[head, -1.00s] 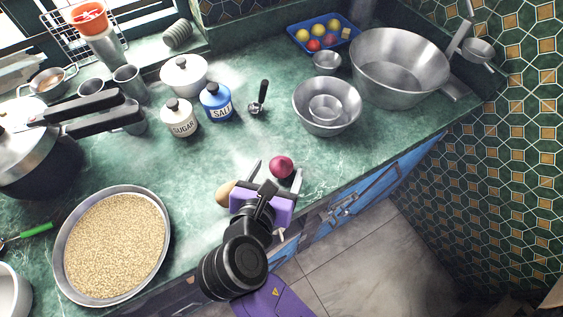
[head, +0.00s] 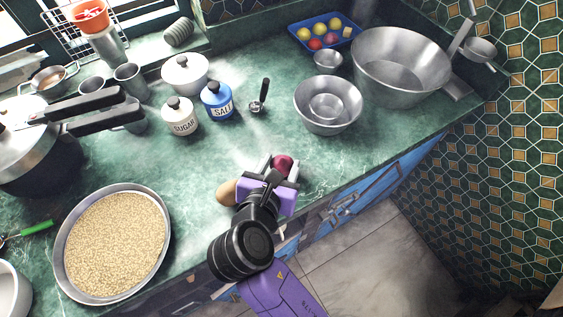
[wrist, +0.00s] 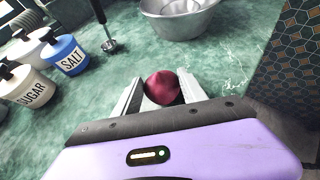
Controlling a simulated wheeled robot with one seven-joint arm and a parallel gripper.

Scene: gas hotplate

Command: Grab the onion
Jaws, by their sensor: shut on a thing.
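The onion (head: 284,163) is round and red-purple, near the front edge of the green counter. My gripper (head: 280,168) is shut on it, with a finger on each side. In the wrist view the onion (wrist: 162,87) sits between the two grey fingers of my gripper (wrist: 161,92). The gripper body hides its near side. I cannot tell whether the onion touches the counter.
A brown potato-like item (head: 227,192) lies just left of my gripper. A wide pan of grain (head: 66,284) stands at the left. Salt (head: 217,104) and sugar (head: 180,120) jars and a metal bowl (head: 349,119) stand farther back. The counter between is clear.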

